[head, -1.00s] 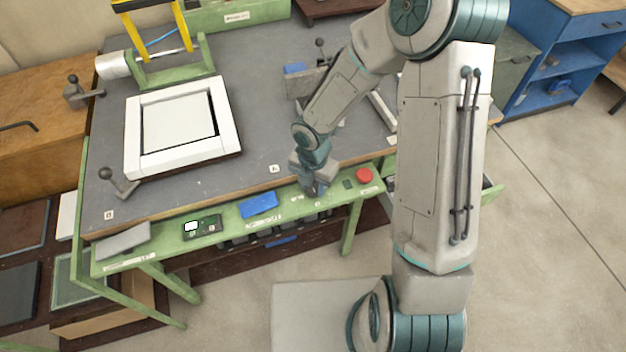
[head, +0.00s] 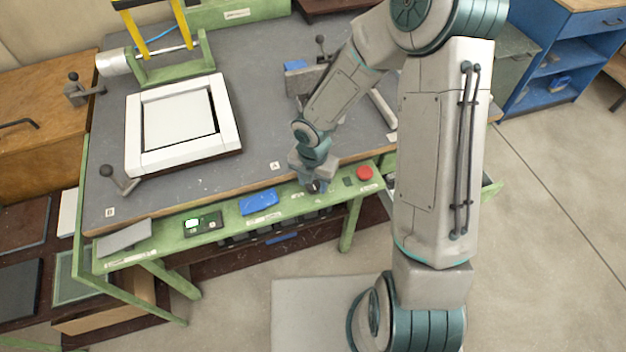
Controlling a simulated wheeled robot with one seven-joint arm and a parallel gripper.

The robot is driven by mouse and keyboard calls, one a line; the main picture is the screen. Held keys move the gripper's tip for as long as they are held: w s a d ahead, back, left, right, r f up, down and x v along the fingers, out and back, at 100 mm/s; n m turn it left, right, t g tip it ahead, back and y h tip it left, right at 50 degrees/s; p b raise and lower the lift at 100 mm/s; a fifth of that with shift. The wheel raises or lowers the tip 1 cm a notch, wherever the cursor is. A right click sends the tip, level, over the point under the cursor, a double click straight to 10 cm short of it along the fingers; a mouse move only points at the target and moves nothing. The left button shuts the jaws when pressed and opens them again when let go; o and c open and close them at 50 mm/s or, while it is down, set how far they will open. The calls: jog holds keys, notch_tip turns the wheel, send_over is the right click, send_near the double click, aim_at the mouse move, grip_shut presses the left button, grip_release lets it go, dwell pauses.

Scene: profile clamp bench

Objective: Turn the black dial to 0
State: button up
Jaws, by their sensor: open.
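My gripper (head: 314,186) points down at the green front rail of the bench, to the left of a red button. The gripper is small in the head view, but its jaws are open. The black dial cannot be made out clearly; a dark patch shows between and below the fingers, and my gripper covers that part of the rail. The dial's setting and any contact with the fingers cannot be seen.
The green rail (head: 285,208) also carries a red button (head: 365,173), a blue block (head: 259,202) and a small display box (head: 203,223). A white frame (head: 229,120) lies on the grey bench top. A clamp with a lever (head: 120,181) stands at its left.

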aim_at(315, 185)
notch_tip(315, 185, up, 14)
jog(key=p, duration=0.2)
jog(key=shift+p, duration=0.3)
jog(key=shift+f, duration=0.1)
jog(key=s+d+r+m+t, duration=0.2)
jog(key=s+d+r+m, duration=0.4)
jog(key=m, duration=0.9)
jog(key=s+d+r+m+t, duration=0.1)
jog(key=s+d+r+m, duration=0.5)
jog(key=r+m, duration=0.4)
jog(key=s+m, duration=0.1)
jog(key=m, duration=0.4)
jog(key=shift+s+t, duration=0.2)
jog(key=shift+t, duration=0.2)
